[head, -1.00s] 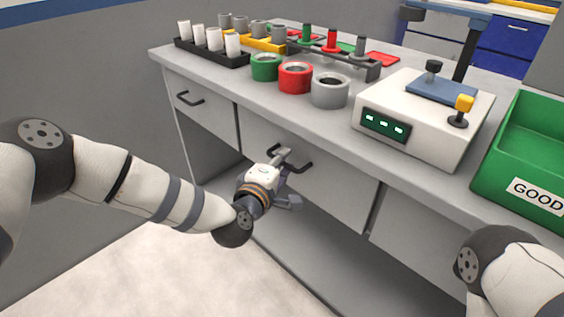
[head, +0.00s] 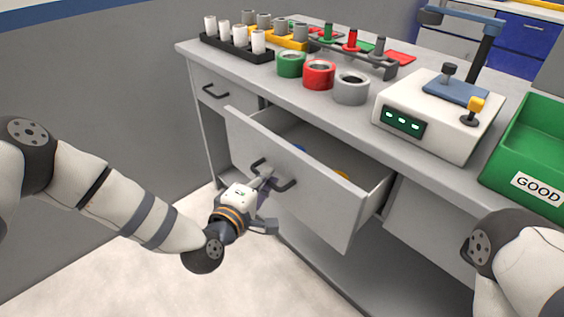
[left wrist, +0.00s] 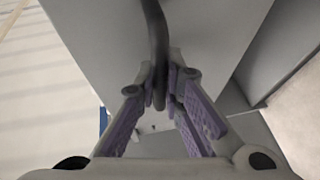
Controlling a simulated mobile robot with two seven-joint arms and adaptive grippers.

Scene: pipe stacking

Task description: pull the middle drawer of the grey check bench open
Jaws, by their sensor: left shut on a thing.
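The middle drawer (head: 312,207) of the grey check bench (head: 414,143) stands partly pulled out, its front clear of the bench face. Its dark handle (head: 288,184) is on the drawer front. My left gripper (head: 265,183) is shut on this handle. In the left wrist view the purple-padded fingers of my left gripper (left wrist: 164,88) close around the dark handle bar (left wrist: 154,40). Inside the drawer a blue thing (head: 299,149) and a yellow thing (head: 342,174) show in part. My right arm is at the lower right, with its gripper out of view.
On the bench top are white cylinders in a black rack (head: 235,46), a green ring (head: 291,64), a red ring (head: 319,74), a grey ring (head: 351,88), a white tester (head: 437,115) and a green bin (head: 527,150) marked GOOD. The left drawer (head: 222,98) is shut.

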